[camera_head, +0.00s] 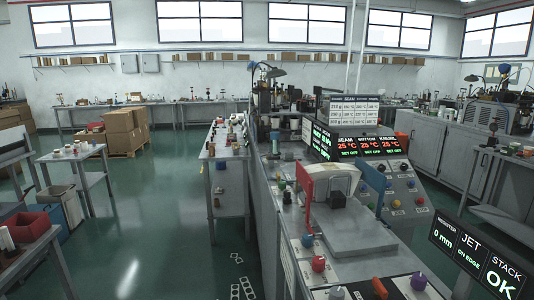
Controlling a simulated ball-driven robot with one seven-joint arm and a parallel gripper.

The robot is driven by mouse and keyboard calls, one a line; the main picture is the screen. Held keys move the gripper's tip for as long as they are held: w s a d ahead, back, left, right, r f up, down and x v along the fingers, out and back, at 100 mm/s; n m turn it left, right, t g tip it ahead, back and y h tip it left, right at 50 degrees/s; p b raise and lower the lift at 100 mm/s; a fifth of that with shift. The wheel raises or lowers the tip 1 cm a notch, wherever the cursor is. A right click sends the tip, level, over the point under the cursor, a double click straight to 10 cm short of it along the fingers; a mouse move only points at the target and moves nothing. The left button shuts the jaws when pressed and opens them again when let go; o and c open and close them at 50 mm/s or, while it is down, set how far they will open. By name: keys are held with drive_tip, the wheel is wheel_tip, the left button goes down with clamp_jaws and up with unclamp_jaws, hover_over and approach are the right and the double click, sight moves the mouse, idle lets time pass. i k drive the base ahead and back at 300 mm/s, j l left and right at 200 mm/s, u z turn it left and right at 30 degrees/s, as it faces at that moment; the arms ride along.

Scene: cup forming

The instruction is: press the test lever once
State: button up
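No part of my gripper shows in the head view. A cup-forming machine (352,232) with a grey bed stands at centre right. A red upright lever-like part (304,184) stands at the left of its bed, and a blue one (374,178) stands at the right. I cannot tell which part is the test lever, as no label for it is readable. The temperature display (366,145) reads 25 °C for seam, bottom and knurl, each with "set off". The front display (476,254) reads register 0 mm, jet on edge, stack OK.
A narrow bench (225,150) stands left of the machine. Green floor (150,220) is open further left, with a small table (78,156) and cardboard boxes (122,128) beyond.

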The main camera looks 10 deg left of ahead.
sight(273, 158)
drive_tip(key=i+j+u, duration=0.6)
drive_tip(key=i+u, duration=0.4)
drive_tip(key=i+j, duration=0.1)
drive_tip(key=i, duration=0.45)
drive_tip(key=i+j, duration=0.1)
drive_tip(key=i, duration=0.45)
drive_tip(key=i+j+z, duration=0.1)
drive_tip(key=i, duration=0.4)
drive_tip(key=i+j+z, duration=0.25)
drive_tip(key=i, duration=0.25)
drive_tip(key=i+j+z, duration=0.25)
drive_tip(key=i, duration=0.25)
